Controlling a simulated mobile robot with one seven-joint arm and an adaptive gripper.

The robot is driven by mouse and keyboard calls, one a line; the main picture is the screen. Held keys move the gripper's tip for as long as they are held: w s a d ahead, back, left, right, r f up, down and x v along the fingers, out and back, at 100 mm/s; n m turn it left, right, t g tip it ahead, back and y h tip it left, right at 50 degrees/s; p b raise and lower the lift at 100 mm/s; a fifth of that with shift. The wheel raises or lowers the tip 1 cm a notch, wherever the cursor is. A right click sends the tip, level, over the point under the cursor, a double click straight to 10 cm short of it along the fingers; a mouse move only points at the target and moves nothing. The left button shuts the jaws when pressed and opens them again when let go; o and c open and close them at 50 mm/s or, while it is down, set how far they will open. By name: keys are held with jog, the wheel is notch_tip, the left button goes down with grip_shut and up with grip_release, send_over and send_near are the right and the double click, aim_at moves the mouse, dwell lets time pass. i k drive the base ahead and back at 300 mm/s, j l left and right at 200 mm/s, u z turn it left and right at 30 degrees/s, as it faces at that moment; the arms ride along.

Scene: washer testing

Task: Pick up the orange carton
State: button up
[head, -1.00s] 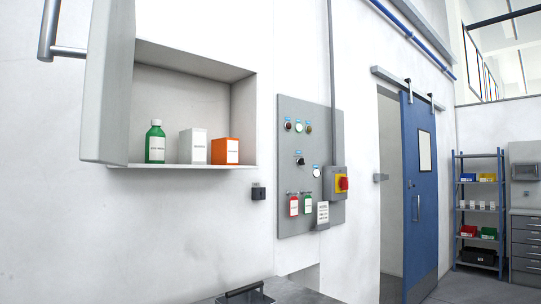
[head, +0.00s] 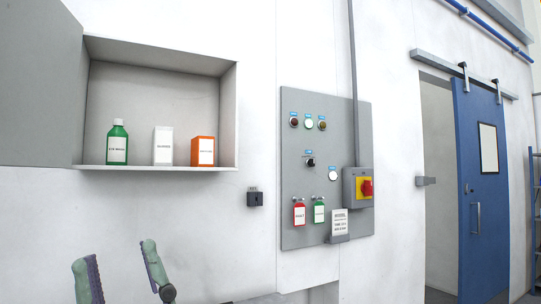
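The orange carton (head: 204,150) with a white label stands upright on the floor of the open wall cabinet (head: 160,168), at its right end. A white carton (head: 163,146) stands to its left, and a green bottle (head: 117,143) farther left. My gripper (head: 118,268) shows at the bottom left, below the cabinet and well apart from the carton. Its two fingers are spread wide with nothing seen between them. The rest of the gripper is cut off by the lower picture edge.
The cabinet door (head: 40,85) stands open at the left. A grey control panel (head: 325,100) with buttons, hanging tags and a red-yellow switch (head: 365,187) is on the wall at right. A small black box (head: 255,198) sits below the cabinet. A blue sliding door (head: 480,150) is farther right.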

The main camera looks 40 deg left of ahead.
aim_at(202, 148)
jog(key=i+l+u, duration=0.1)
jog(key=i, duration=0.35)
jog(key=i+l+u, duration=0.1)
jog(key=i, duration=0.3)
jog(key=i+l, duration=0.25)
jog(key=i, duration=0.15)
jog(key=i+u, duration=0.25)
jog(key=u, duration=0.2)
jog(key=i+l+u, duration=0.15)
jog(key=u, duration=0.35)
jog(key=i+l+u, duration=0.2)
jog(key=u, duration=0.25)
jog(key=i+l+u, duration=0.15)
jog(key=u, duration=0.3)
jog(key=l+u, duration=0.25)
jog(key=u, duration=0.2)
jog(key=i+l+u, duration=0.15)
jog(key=u, duration=0.3)
jog(key=l, duration=0.1)
